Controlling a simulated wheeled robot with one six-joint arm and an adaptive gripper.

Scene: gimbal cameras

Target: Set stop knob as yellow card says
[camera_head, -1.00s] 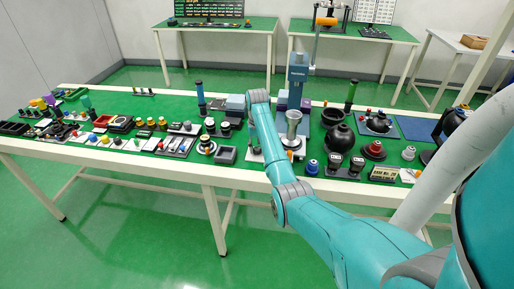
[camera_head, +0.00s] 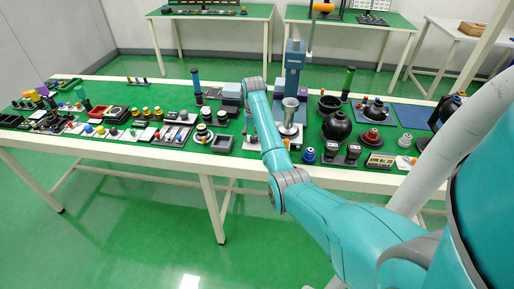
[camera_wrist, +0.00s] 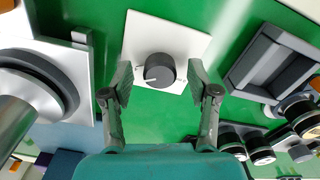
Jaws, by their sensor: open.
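A round dark grey knob (camera_wrist: 158,72) with a white pointer line sits on a square white plate (camera_wrist: 180,38) in the wrist view. Its pointer leads toward the lower left of the picture. Small marks flank the knob, too small to read. My gripper (camera_wrist: 160,84) is open, with one finger on each side of the knob and gaps between. In the head view my arm hides this knob and my gripper. A cream plate with dark lettering (camera_head: 381,160) stands at the table's front right; I cannot tell whether it is the yellow card.
A grey square tray (camera_wrist: 275,62) lies right of the knob plate in the wrist view. Several round black parts (camera_wrist: 260,148) sit below it. A large round fixture on a white base (camera_wrist: 76,70) is close on the left. A blue column (camera_head: 295,65) rises behind my arm.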

